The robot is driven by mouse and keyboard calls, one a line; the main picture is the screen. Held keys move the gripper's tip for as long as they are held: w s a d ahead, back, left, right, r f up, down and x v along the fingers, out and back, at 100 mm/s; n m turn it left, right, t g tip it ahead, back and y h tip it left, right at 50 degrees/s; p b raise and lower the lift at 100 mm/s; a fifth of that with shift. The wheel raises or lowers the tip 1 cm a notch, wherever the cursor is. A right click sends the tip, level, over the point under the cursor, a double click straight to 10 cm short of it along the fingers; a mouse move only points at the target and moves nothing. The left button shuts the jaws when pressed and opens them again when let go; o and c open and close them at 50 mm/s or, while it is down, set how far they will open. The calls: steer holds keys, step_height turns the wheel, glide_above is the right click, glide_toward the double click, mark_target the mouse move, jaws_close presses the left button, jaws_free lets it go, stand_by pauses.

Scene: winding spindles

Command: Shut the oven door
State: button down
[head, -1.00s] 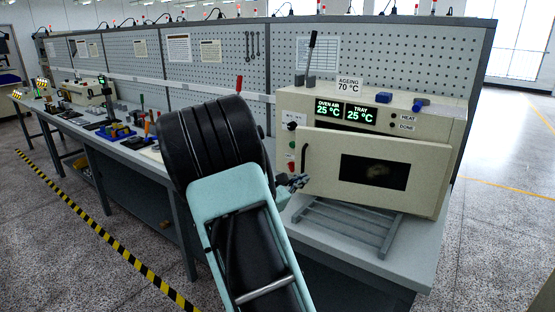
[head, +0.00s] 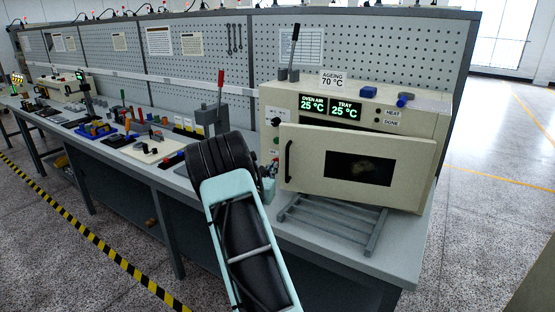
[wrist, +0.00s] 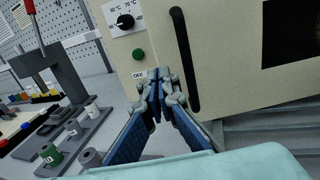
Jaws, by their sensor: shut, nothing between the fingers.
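The cream oven (head: 437,127) stands at the near end of the bench. Its door (head: 310,178) is partly open, with a dark gap above it and its handle side standing out from the body. The black handle (head: 288,161) is on the door's left side; it also shows in the wrist view (wrist: 186,60). The dark window (head: 358,168) is right of it. My gripper (wrist: 157,78) is shut and empty, just left of and below the handle in the wrist view. In the head view my gripper (head: 269,188) is partly hidden by my arm, near the door's left edge.
A grey slatted rack (head: 335,222) lies on the bench below the door. A dial (wrist: 125,21) and green button (wrist: 139,54) are on the oven's left panel. A grey lever press (head: 213,118) and spools (wrist: 50,153) stand to the left.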

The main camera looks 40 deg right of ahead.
mark_target(280, 157)
steer(key=shift+p+x, duration=0.55)
steer(key=shift+x, duration=2.4)
steer(key=shift+w, duration=0.15)
